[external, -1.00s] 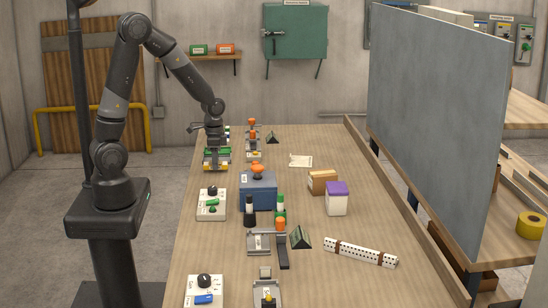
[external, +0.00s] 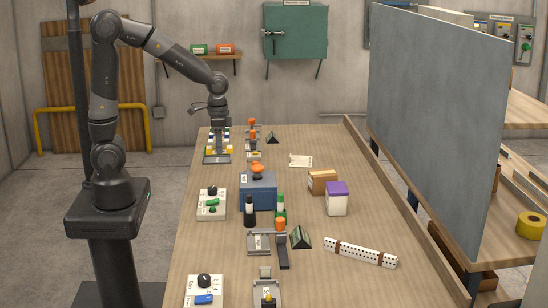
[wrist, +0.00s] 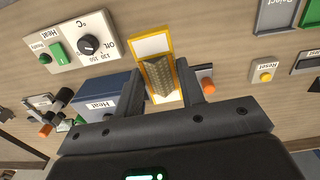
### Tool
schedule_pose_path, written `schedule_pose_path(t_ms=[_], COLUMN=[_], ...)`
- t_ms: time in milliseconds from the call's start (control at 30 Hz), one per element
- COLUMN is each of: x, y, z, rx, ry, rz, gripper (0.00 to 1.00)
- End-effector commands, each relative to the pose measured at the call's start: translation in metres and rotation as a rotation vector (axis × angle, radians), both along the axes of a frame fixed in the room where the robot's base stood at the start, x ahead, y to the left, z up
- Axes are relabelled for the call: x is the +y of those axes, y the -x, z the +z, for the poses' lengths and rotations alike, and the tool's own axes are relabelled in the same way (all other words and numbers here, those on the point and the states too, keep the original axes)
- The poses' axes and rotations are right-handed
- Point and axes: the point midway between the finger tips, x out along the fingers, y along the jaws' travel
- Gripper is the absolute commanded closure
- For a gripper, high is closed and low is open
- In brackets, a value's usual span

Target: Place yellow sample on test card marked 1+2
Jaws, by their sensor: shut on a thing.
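My gripper (external: 217,126) is above the sample rack (external: 216,159) at the far left of the table. In the wrist view, my gripper (wrist: 160,78) is shut on the yellow sample (wrist: 152,32), a yellow-edged strip with a white end and a tan textured patch. The sample is too small to make out in the external view. A pale paper card (external: 301,160) lies on the table to the right of the rack. Any marking on it is too small to read, so I cannot tell if it is the 1+2 card.
A blue heater box (external: 258,191) with an orange knob stands mid-table. A cardboard box (external: 322,182) and purple-topped box (external: 337,198) stand to the right. The right side has free room.

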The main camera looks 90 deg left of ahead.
Motion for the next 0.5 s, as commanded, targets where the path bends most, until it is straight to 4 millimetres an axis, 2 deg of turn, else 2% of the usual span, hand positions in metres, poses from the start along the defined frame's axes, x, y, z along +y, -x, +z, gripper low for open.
schedule_pose_path(t_ms=[100,500], x=[0.006,0.027], y=[-0.042,-0.175], z=[0.006,0.011], rx=[0.0,0.002], ry=[0.006,0.009], rz=[0.044,0.212], gripper=[0.87,0.87])
